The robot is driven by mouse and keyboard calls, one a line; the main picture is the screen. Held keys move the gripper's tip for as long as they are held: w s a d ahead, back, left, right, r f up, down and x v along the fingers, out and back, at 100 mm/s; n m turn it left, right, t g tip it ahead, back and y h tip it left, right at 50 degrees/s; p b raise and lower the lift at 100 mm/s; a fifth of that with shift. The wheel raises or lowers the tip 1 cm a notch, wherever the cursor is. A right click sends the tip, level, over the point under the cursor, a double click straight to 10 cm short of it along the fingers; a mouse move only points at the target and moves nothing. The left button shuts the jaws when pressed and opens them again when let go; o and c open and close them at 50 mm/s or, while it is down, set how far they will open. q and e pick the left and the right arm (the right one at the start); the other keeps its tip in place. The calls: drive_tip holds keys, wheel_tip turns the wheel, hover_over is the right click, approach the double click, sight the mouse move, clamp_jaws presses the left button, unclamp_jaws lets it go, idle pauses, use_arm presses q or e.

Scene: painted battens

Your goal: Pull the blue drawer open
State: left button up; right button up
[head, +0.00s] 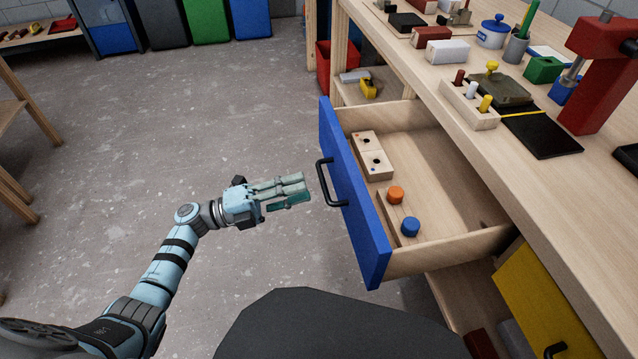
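The blue drawer (352,195) is pulled well out from under the workbench, with its wooden inside showing. Its black handle (327,183) is on the blue front, facing left. My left gripper (305,189) is just left of the handle, fingers pointing at it, with a small gap between them. Its fingers look extended and open, with nothing between them. My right gripper is not in view.
In the drawer lie a block with holes (373,157) and a board with orange and blue knobs (404,218). A yellow drawer front (543,305) is at lower right. The workbench top (480,140) holds tools and blocks. The floor (150,130) to the left is clear.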

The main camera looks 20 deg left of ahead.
use_arm(q)
drive_tip(key=v, duration=0.5)
drive_tip(key=shift+s+a+f, duration=0.15)
drive_tip(key=shift+s+a, duration=0.05)
drive_tip(key=shift+a, duration=0.15)
